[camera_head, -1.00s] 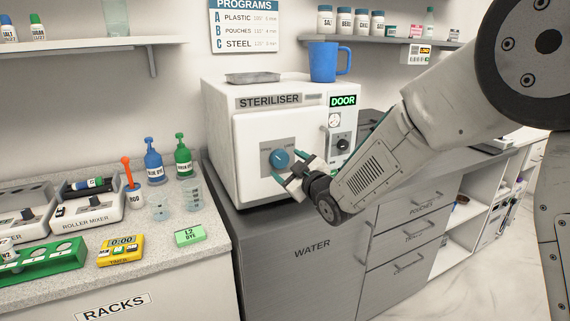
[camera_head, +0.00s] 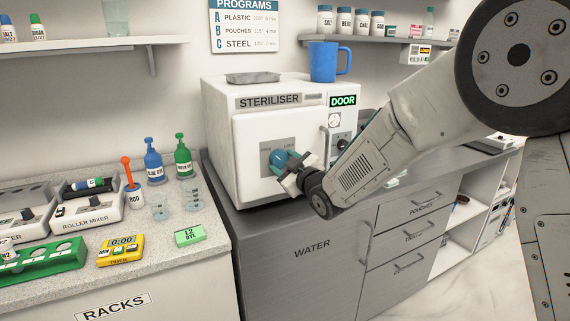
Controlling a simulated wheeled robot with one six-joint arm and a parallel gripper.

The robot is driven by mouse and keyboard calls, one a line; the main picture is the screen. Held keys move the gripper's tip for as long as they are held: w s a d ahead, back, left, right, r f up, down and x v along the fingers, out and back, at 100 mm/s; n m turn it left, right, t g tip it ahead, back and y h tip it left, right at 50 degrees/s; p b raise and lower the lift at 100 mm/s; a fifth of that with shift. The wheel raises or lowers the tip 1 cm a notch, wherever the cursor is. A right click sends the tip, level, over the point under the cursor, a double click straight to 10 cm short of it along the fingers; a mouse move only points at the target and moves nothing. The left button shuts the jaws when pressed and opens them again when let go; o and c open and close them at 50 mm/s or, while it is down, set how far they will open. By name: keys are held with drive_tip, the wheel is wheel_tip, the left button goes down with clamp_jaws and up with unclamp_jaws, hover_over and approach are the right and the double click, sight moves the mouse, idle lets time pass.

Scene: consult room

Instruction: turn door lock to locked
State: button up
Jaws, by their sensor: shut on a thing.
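The steriliser (camera_head: 240,125) is a white box on the grey cabinet top, with its door shut. A lit green DOOR sign (camera_head: 343,100) is at the steriliser's upper right.
A blue mug (camera_head: 323,62) and a metal tray (camera_head: 254,78) stand on top of the steriliser. A vertical door handle (camera_head: 326,146) and a control dial (camera_head: 343,140) are right of the plate. Bottles and beakers stand on the left bench.

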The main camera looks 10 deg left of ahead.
drive_tip(key=m, duration=0.4)
drive_tip(key=shift+f, duration=0.1)
drive_tip(key=m, duration=0.4)
drive_tip(key=shift+a+m+t, duration=0.1)
drive_tip(key=shift+m+t, duration=0.3)
drive_tip(key=m, duration=0.5)
drive_tip(key=shift+s, duration=0.1)
drive_tip(key=shift+a+m+t+h, duration=0.1)
drive_tip(key=shift+m+t+h, duration=0.35)
drive_tip(key=shift+m, duration=1.95)
drive_tip(key=o, duration=1)
